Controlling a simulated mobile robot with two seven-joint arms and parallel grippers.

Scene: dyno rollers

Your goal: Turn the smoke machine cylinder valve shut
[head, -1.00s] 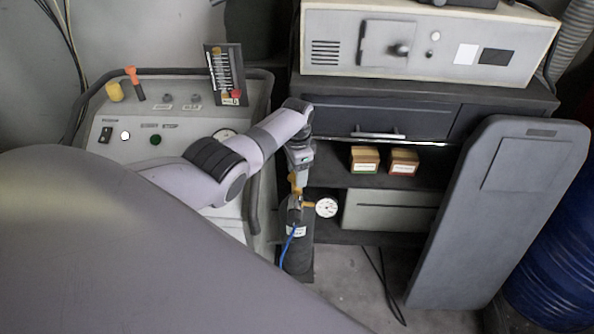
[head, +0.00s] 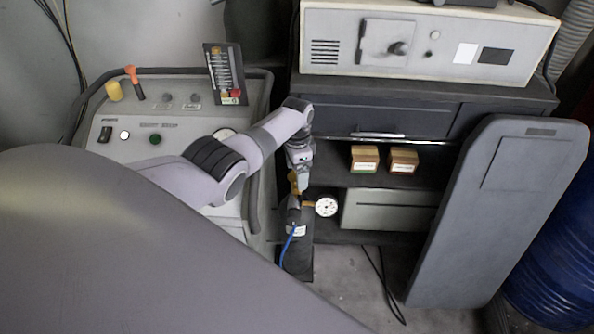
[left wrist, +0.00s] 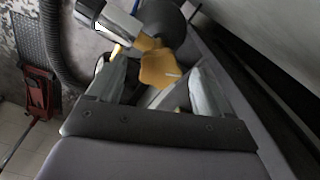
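The smoke machine cylinder (head: 297,262) stands dark and upright on the floor beside the cabinet. A white round gauge (head: 327,207) sits at its top right, and a thin blue hose (head: 290,242) runs down its side. Its yellow valve handle (head: 293,184) is partly hidden under my left gripper (head: 297,176), which points down at it from above. In the left wrist view, the yellow handle (left wrist: 160,70) lies between the two spread fingers of my left gripper (left wrist: 161,76). Gaps show on both sides, wider on the right. My right gripper is in neither view.
A dark cabinet (head: 400,118) with an open shelf holding two small boxes (head: 364,159) is right of the cylinder. A grey panel (head: 500,215) leans at right, near a blue drum (head: 555,260). A control console (head: 128,110) is at left. A cable lies on the floor.

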